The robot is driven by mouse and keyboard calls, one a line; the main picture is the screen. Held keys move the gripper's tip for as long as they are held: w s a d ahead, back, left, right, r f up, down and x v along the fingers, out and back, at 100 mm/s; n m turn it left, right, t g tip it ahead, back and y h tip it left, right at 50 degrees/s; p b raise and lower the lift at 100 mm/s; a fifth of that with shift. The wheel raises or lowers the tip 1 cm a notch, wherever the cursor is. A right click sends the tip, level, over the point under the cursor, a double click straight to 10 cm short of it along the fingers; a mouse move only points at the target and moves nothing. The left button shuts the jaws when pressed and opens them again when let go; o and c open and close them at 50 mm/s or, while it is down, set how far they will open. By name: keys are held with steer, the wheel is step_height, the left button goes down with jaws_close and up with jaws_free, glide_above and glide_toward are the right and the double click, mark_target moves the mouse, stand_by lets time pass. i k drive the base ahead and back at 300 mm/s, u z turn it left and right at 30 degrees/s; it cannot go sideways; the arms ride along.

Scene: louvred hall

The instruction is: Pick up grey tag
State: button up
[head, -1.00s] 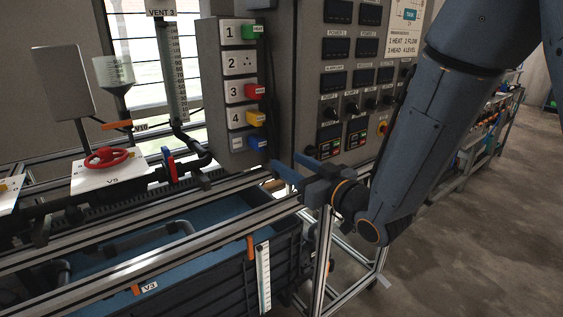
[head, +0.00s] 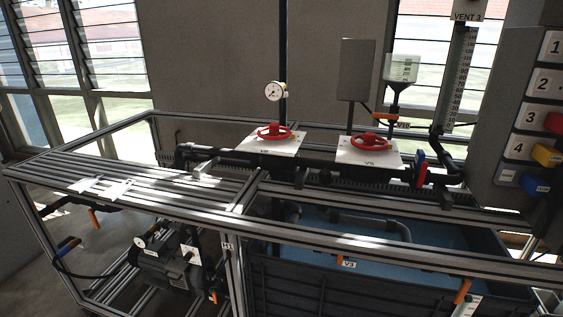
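Two small pale flat pieces lie on the slatted bench top at the left in the head view: one pale piece (head: 85,184) and another pale piece (head: 119,188) to its right. They look like tags, but glare hides whether either is grey. A small light-grey block (head: 206,169) sits farther right on the bench, beside the black pipe; I cannot tell what it is. My gripper is not in view.
Red handwheels (head: 274,132) on white plates, a gauge (head: 274,91) and a funnel (head: 399,70) stand along the back pipe. A blue-lined tank (head: 340,226) lies under the frame at right. A pump (head: 165,262) sits below. The slatted top (head: 150,170) is mostly clear.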

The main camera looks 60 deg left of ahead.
mark_target(86, 182)
steer(key=u, duration=0.8)
steer(key=k, duration=1.1)
steer(key=u, duration=2.35)
steer(key=i, duration=2.15)
steer(key=z, duration=0.15)
